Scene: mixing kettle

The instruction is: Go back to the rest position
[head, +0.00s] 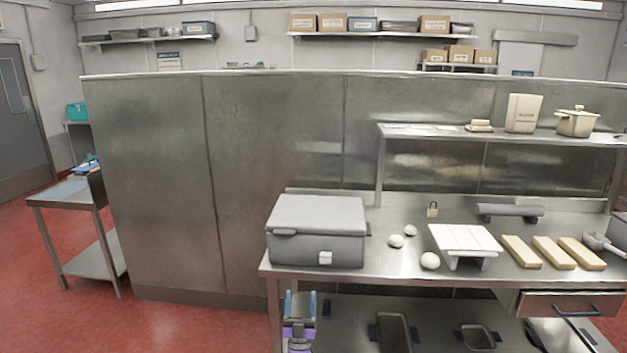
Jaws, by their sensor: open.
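My gripper (301,299) is at the bottom of the head view, left of centre. Its two blue-edged fingers point away from me and stand apart, with a purple part below them. It is open, and nothing shows between the fingers. It appears in front of the steel table's (385,262) left end, below the tabletop edge in the picture. The rest of my arm is out of view.
The tabletop holds a grey lidded box (317,230), several pale round objects, a white slatted stand (464,240) and tan blocks (553,253). A drawer (570,304) is at right. A side table (70,190) stands left; red floor (190,325) is clear between.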

